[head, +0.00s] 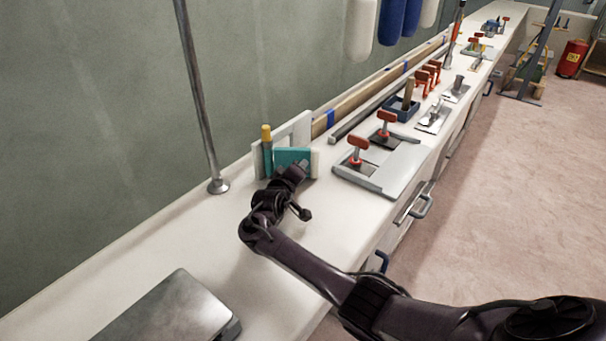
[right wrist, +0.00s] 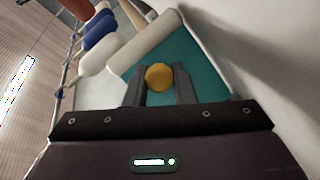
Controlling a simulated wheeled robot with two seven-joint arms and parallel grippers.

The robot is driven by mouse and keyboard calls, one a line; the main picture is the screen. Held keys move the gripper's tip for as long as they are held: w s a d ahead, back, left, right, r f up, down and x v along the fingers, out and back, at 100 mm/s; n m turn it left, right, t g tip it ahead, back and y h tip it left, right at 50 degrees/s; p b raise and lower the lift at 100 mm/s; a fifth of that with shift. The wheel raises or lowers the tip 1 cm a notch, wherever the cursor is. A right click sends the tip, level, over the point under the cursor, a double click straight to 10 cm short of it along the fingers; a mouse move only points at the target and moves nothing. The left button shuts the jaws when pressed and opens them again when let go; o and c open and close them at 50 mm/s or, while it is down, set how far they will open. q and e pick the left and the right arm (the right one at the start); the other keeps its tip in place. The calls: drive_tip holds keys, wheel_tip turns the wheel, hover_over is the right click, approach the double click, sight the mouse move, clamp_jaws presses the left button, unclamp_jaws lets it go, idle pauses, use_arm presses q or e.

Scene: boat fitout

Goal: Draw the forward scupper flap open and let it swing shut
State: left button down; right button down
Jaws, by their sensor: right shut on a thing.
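The forward scupper flap is a teal panel (head: 292,156) in a white frame (head: 300,128) standing on the bench against the wall. The flap's teal face (right wrist: 202,62) also fills the middle of the right wrist view. My right gripper (head: 291,173) is at the front of the flap. In the right wrist view its two fingers (right wrist: 160,92) are shut on a round yellow knob (right wrist: 160,76) in front of the teal face. In the head view the gripper hides this knob. I cannot tell how far the flap is swung. My left gripper is not in view.
A yellow-topped teal post (head: 266,134) stands at the frame's left. A metal pole (head: 204,110) rises further left. A grey plate with red-handled clamps (head: 398,168) lies to the right. A grey metal box (head: 172,312) sits at the near left. The bench between is clear.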

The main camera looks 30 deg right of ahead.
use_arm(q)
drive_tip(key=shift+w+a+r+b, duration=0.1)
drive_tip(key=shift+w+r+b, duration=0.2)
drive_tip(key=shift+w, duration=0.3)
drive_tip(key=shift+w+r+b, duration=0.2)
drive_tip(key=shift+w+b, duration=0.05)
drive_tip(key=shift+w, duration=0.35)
use_arm(e)
drive_tip(key=shift+s+a+m+g+h, duration=0.3)
drive_tip(key=shift+a+m+g+h, duration=0.35)
drive_tip(key=shift+m+g, duration=0.2)
drive_tip(key=c, duration=1.2)
unclamp_jaws()
drive_tip(key=shift+c, duration=0.2)
drive_tip(key=shift+s+a+r, duration=0.1)
drive_tip(key=shift+s+a, duration=0.05)
drive_tip(key=shift+a, duration=0.2)
drive_tip(key=p+v, duration=0.1)
drive_tip(key=v, duration=0.4)
drive_tip(key=shift+s+a+r, duration=0.1)
drive_tip(key=shift+s+a, duration=0.05)
drive_tip(key=shift+a, duration=0.15)
drive_tip(key=shift+s+a+r, duration=0.1)
drive_tip(key=shift+s+a, duration=0.25)
drive_tip(key=shift+a, duration=0.15)
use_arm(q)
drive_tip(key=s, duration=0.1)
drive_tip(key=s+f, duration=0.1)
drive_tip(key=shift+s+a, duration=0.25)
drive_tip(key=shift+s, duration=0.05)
